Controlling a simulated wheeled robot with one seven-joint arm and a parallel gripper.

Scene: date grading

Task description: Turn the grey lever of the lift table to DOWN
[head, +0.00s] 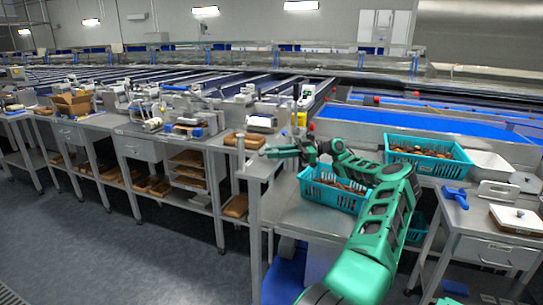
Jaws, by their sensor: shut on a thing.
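My green arm reaches from the lower right to the middle of the head view. My gripper (266,153) is at its far end, small in the picture, beside a thin upright grey post (241,160) at the left end of the metal table. It is shut on what appears to be the grey lever; the jaws and my wrist hide most of it. I cannot read the lever's angle or any UP or DOWN mark. The metal table top (285,208) shows left of a teal crate (330,196) of dates, which my arm partly covers.
A second teal crate (432,158) of dates stands behind my arm, next to a white bin (488,165). A side table at right holds a blue tool (456,197) and a white lidded box (514,218). Benches with scales line the left. The floor (120,262) at lower left is clear.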

